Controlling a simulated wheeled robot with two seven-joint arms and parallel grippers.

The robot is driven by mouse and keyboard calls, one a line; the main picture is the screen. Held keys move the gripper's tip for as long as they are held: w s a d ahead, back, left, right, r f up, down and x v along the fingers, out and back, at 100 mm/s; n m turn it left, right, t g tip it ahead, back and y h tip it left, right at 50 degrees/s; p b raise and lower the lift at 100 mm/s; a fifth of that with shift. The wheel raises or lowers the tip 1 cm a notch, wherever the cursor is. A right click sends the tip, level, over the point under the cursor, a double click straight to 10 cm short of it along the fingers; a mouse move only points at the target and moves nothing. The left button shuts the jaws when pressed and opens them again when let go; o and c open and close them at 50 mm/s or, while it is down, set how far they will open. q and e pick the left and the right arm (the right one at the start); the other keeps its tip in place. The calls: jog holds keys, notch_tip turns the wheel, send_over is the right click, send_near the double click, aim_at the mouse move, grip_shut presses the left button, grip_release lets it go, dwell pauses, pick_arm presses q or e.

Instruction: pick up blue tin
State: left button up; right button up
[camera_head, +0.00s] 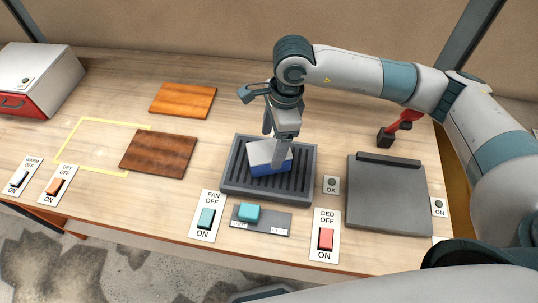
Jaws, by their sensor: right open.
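The blue tin (270,168), a small box with blue sides and a pale top, sits on a dark grey ribbed tray (310,168) in the middle of the table. My right gripper (274,142) reaches down from above, with its fingers at the tin. One finger stands in front of the tin's right part and the other is at its far side. The gripper is open. I cannot tell whether the fingers touch the tin. My left gripper is not in view.
Two wooden boards (182,99) (158,154) lie to the left, near a yellow outline (97,170). A white box with a red drawer (38,78) stands far left. FAN (207,216) and BED (325,236) switches line the front edge. A grey plate (387,196) lies right, with a red-handled tool (401,127) behind.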

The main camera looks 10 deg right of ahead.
aim_at(270, 149)
jog(key=shift+s+a+f+p, duration=0.15)
jog(key=shift+f+p, duration=0.3)
jog(key=shift+p, duration=0.1)
jog(key=shift+s+a+f+p, duration=0.1)
jog(key=shift+f+p, duration=0.35)
jog(key=shift+p, duration=0.1)
notch_tip(270, 149, down, 2)
jog(key=shift+s+a+f+p, duration=0.1)
jog(key=shift+a+p, duration=0.05)
jog(key=shift+p, duration=0.4)
jog(key=shift+a+f, duration=0.1)
jog(key=shift+f, duration=0.45)
jog(key=c, duration=1.6)
jog(key=shift+o, duration=0.2)
jog(key=shift+r, duration=0.1)
